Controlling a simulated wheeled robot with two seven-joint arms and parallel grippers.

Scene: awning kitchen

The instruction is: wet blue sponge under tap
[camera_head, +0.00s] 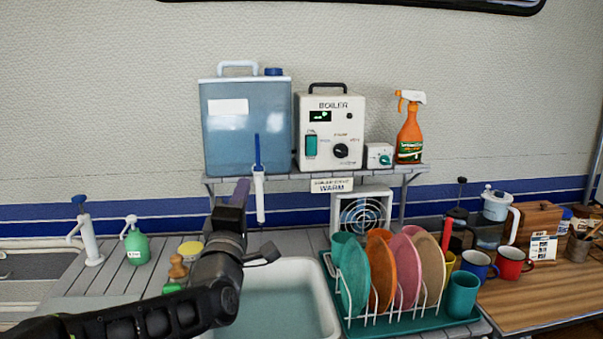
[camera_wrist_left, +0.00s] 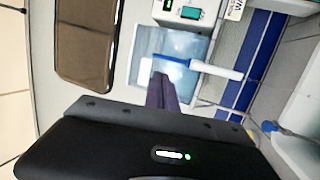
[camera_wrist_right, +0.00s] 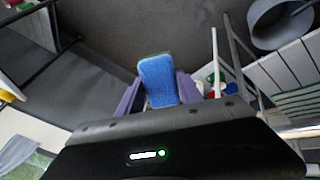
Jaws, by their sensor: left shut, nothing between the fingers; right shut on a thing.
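The blue sponge (camera_wrist_right: 158,80) shows only in the right wrist view, upright between the purple fingers of my right gripper (camera_wrist_right: 158,98), which is shut on it. The right gripper is out of the head view. A white tap (camera_head: 260,198) with a blue lever (camera_head: 257,152) is at the front of the blue water container (camera_head: 240,105), above the sink (camera_head: 325,300). It also shows in the left wrist view (camera_wrist_left: 215,70). My left gripper (camera_head: 241,190) is shut and empty, just left of the tap; contact cannot be told. No stream shows under the tap.
The sink holds bluish water. A green rack (camera_head: 400,322) with several plates stands right of it. A boiler (camera_head: 330,130) and an orange spray bottle (camera_head: 409,130) share the shelf. A white pump (camera_head: 88,235) and green soap bottle (camera_head: 136,245) stand at the left.

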